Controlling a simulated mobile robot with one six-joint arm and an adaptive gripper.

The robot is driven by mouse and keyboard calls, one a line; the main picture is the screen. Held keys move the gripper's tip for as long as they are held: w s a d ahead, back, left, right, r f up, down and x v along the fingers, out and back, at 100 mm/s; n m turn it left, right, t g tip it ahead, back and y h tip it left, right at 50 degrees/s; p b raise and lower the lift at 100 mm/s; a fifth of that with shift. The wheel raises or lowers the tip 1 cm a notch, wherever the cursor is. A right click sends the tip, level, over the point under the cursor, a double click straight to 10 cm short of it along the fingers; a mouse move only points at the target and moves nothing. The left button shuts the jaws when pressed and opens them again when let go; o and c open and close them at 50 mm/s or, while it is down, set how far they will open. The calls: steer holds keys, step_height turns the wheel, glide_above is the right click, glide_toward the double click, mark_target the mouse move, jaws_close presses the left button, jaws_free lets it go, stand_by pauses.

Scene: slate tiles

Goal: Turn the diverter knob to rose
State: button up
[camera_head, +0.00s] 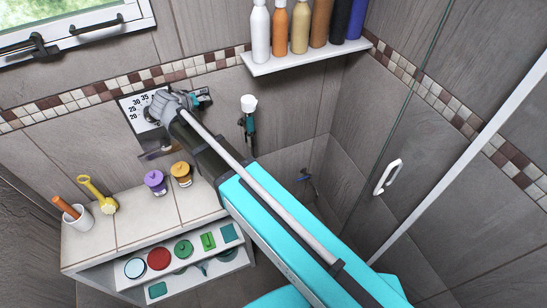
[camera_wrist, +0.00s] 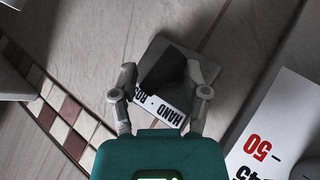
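In the wrist view a grey square plate (camera_wrist: 168,50) carries a white label strip (camera_wrist: 160,106) reading HAND and, partly cut off, ROSE. A dark shape, seemingly the diverter knob (camera_wrist: 163,66), stands on the plate. My gripper (camera_wrist: 161,78) has its two grey fingers apart, one on each side of the dark shape. I cannot tell whether they touch it or which way the knob points. In the head view my gripper (camera_head: 206,100) is at the wall, right of a white numbered scale (camera_head: 128,108); the knob is hidden there.
A hand shower (camera_head: 249,120) hangs to the right of my gripper. A bottle shelf (camera_head: 310,56) is above right. A ledge (camera_head: 130,228) with a purple jar (camera_head: 155,181), an orange jar (camera_head: 181,174) and a cup (camera_head: 78,217) lies below. A glass door handle (camera_head: 388,177) is at right.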

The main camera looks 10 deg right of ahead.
steer(key=shift+a+f+h+b, duration=0.1)
steer(key=shift+f+h+b, duration=0.05)
steer(key=shift+h+b, duration=0.2)
steer(key=shift+s+r, duration=0.15)
steer(key=shift+r, duration=0.2)
steer(key=p+v, duration=0.8)
steer(key=v, duration=0.5)
steer(key=s+d+f+g+y+b, duration=0.1)
steer(key=d+f+b, duration=0.3)
steer(key=d, duration=0.5)
steer(key=s+d+f+m+g+y+b, duration=0.1)
steer(key=s+d+f+g+b, duration=0.3)
steer(key=d+f, duration=0.5)
steer(key=s+d+f+m+g+y+b, duration=0.1)
steer(key=s+d+f+g+b, duration=0.1)
steer(key=d+f, duration=0.5)
steer(key=shift+s+d+f+g+y+b, duration=0.2)
steer(key=shift+s+d+g+y+b, duration=0.25)
steer(key=shift+d+b, duration=0.8)
steer(key=shift+w+a, duration=0.1)
steer(key=shift+w, duration=0.05)
